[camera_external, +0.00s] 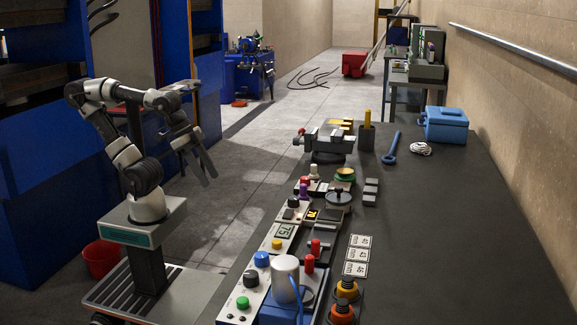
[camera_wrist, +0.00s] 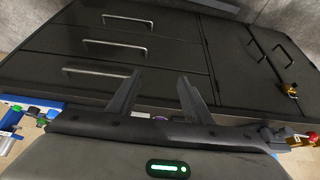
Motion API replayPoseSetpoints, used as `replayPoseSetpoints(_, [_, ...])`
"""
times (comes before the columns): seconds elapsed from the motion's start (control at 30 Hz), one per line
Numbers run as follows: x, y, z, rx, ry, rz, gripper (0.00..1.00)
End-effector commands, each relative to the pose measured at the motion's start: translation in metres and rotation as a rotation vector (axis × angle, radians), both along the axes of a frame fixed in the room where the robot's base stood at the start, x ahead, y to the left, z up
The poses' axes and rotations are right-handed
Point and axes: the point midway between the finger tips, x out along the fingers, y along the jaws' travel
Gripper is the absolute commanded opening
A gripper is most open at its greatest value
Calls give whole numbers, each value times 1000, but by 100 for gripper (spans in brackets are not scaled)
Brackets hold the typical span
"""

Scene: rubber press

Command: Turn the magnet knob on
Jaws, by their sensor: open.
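Several knobs sit on the control panels along the left edge of the dark workbench (camera_external: 440,215): a blue knob (camera_external: 262,259), a black knob (camera_external: 251,279) and a green knob (camera_external: 242,302) on a pale panel (camera_external: 262,288). I cannot tell which is the magnet knob or read its setting. My gripper (camera_external: 209,180) is open and empty, left of the bench, above the floor and apart from the panels. In the wrist view my gripper's two fingers (camera_wrist: 160,78) stand apart with nothing between them. A green knob shows there too, at the left edge (camera_wrist: 43,119).
A grey cylinder (camera_external: 286,276), red knobs (camera_external: 309,264) and a vise (camera_external: 325,140) stand on the bench. The wrist view shows dark drawers with metal handles (camera_wrist: 113,49). Floor between me and the bench is clear.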

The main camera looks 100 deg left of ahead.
Motion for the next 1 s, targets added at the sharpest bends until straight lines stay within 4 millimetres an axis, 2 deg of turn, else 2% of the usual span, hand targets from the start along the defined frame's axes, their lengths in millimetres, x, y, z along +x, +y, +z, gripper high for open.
replayPoseSetpoints(0.07, [5,1,11,-11,7,19,46])
replayPoseSetpoints(0.17, [22,4,39,-55,38,93,46])
replayPoseSetpoints(0.27, [55,12,82,-126,90,232,46])
replayPoseSetpoints(0.33, [84,20,110,-182,134,355,46])
replayPoseSetpoints(0.5, [157,48,157,-290,231,671,46])
replayPoseSetpoints(0.63, [210,73,173,-342,296,912,46])
replayPoseSetpoints(0.7, [234,85,175,-361,322,1032,46])
replayPoseSetpoints(0.8, [260,100,171,-374,349,1171,46])
replayPoseSetpoints(0.9, [277,111,166,-380,363,1265,46])
replayPoseSetpoints(1.0, [284,116,160,-382,371,1316,46])
